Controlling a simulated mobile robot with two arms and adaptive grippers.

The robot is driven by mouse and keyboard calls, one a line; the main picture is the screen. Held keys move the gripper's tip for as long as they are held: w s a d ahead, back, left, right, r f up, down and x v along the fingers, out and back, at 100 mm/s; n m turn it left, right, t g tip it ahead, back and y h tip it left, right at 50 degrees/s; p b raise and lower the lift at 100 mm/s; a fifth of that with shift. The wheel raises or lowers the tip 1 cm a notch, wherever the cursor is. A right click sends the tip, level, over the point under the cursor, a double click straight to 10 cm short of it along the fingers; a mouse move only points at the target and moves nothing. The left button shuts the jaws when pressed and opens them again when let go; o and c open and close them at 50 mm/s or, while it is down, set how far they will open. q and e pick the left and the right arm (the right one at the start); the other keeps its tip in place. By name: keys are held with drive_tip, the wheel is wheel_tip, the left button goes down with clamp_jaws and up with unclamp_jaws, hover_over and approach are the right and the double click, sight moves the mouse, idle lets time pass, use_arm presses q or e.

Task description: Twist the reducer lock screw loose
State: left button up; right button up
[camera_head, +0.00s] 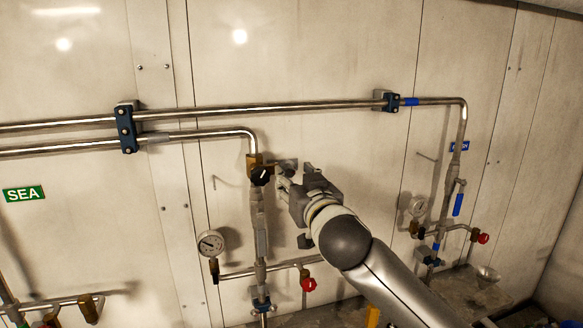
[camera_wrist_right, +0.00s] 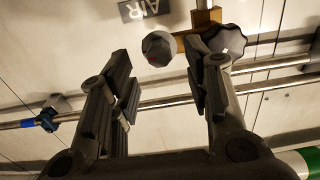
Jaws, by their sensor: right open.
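A brass reducer body (camera_head: 254,160) sits at the end of the left steel pipe, with a black lobed knob (camera_head: 261,176) on its front. In the right wrist view the brass body (camera_wrist_right: 184,44) carries a grey faceted knob (camera_wrist_right: 157,48) with a small red mark, and the lobed knob (camera_wrist_right: 228,40). I cannot tell for certain which is the lock screw. My right gripper (camera_head: 284,184) is just right of the reducer. Its open fingers (camera_wrist_right: 162,78) point at the faceted knob, which shows between and beyond the tips. The right finger partly hides the lobed knob. My left gripper is not seen.
A pressure gauge (camera_head: 210,243) and a red knob (camera_head: 309,284) sit lower on the same line. Blue clamps (camera_head: 126,128) hold the pipes to the wall. A second line with a blue lever (camera_head: 458,204) stands at right. An AIR sign (camera_wrist_right: 144,9) is near the reducer.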

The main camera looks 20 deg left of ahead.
sight(290, 172)
drive_tip(key=shift+p+x, duration=0.5)
drive_tip(key=shift+x, duration=1.05)
drive_tip(key=shift+c, duration=0.4)
clamp_jaws()
